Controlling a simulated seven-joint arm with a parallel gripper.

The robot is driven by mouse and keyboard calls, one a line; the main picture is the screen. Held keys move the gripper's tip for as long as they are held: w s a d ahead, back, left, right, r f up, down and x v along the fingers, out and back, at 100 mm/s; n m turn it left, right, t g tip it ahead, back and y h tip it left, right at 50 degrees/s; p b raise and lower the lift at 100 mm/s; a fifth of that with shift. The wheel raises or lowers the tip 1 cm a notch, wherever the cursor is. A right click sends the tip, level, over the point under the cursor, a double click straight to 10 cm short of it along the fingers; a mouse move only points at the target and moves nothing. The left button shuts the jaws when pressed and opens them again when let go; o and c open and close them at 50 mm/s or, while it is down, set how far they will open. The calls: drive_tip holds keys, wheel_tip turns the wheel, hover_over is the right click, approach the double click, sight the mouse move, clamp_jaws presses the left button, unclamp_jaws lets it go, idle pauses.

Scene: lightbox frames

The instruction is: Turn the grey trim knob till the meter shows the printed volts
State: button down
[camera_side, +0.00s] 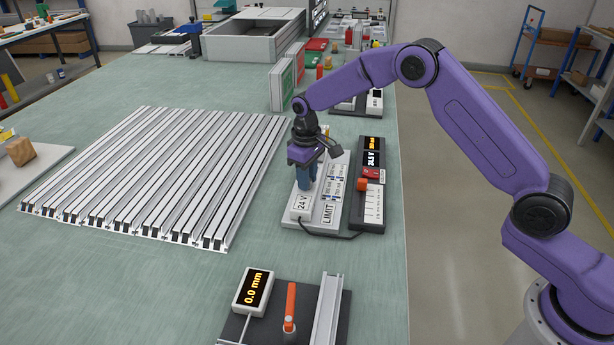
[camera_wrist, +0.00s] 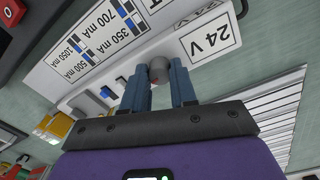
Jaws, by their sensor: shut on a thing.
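My gripper (camera_side: 306,184) points down over the white driver block (camera_side: 328,214) in the side view. In the wrist view its blue fingers (camera_wrist: 159,88) are shut on the grey trim knob (camera_wrist: 158,69), one on each side. The knob is hidden by the fingers in the side view. A printed "24 V" label (camera_wrist: 209,38) sits beside the knob; it also shows in the side view (camera_side: 302,203). The black meter unit (camera_side: 371,213) stands right of the block.
The block carries a current table (camera_wrist: 92,42) with small switches and a "LIMIT" label (camera_side: 328,213). Aluminium profiles (camera_side: 150,175) lie left. A 0.0 mm gauge (camera_side: 254,290) stands in front. A cable runs in front of the block.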

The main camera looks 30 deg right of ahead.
drive_tip(key=n, duration=0.5)
drive_tip(key=shift+r, duration=0.1)
idle(0.5)
drive_tip(key=c, duration=0.9)
unclamp_jaws()
wheel_tip(320, 180, up, 17)
drive_tip(key=shift+s+a+r, duration=0.15)
drive_tip(key=shift+s+r, duration=0.05)
